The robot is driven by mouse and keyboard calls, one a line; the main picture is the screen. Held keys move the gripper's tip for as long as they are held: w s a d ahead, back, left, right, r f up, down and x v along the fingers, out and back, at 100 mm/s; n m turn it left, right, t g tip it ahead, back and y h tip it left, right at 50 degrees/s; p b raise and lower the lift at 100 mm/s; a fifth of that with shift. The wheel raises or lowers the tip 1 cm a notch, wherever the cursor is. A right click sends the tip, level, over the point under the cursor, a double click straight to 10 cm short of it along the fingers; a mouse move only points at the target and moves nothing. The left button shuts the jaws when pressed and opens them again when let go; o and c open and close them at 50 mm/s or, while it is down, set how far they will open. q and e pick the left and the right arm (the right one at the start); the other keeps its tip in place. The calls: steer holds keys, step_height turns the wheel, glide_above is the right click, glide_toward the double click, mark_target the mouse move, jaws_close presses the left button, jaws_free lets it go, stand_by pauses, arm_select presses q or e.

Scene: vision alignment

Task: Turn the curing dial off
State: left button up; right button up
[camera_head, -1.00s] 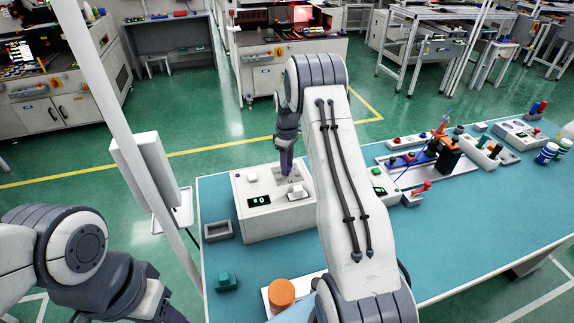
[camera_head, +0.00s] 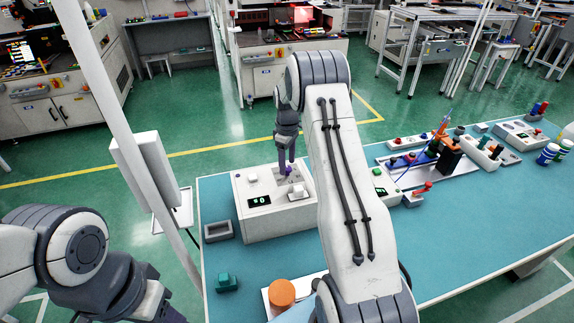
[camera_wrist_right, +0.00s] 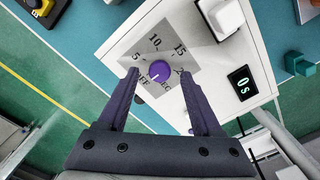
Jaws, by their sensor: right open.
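The curing dial is a round purple knob (camera_wrist_right: 159,71) on a grey plate marked 5, 10, 15 and OFF, on top of a white box (camera_head: 270,217). A small pale mark on the knob's lower-left side appears to face the OFF lettering; it is too small to be sure. My right gripper (camera_wrist_right: 160,76) is open, pointing down, with one finger on each side of the knob and a gap to each. It also shows above the box in the head view (camera_head: 287,168). The box's display (camera_wrist_right: 242,84) reads 0 s. My left gripper is cut off below the frame.
A white block-like button (camera_wrist_right: 222,18) stands on the box beside the dial plate. On the teal table are a grey tray (camera_head: 218,231), a green block (camera_head: 226,282) and an orange cylinder (camera_head: 282,292). More devices stand to the right; the front right table is clear.

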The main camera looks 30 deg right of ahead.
mark_target(287, 168)
step_height(287, 168, up, 9)
steer(key=b, duration=0.1)
steer(key=shift+r+b, duration=0.15)
steer(key=shift+b, duration=0.25)
steer(key=s+a+r, duration=0.2)
steer(key=s+a, duration=0.2)
steer(key=a, duration=0.5)
steer(key=s+a+r, duration=0.2)
steer(key=s+a, duration=0.2)
steer(key=a, duration=0.4)
steer(key=s+a+r, duration=0.2)
steer(key=s+a, duration=0.2)
steer(key=a, duration=0.5)
steer(key=s+a+f, duration=0.1)
steer(key=s+a, duration=0.2)
steer(key=s, duration=0.9)
steer(key=s+a+f+n+y, duration=0.1)
steer(key=s+a, duration=0.2)
steer(key=s, duration=0.8)
steer(key=shift+s+a+f, duration=0.2)
steer(key=shift+s+f, duration=0.15)
steer(key=shift+f, duration=0.05)
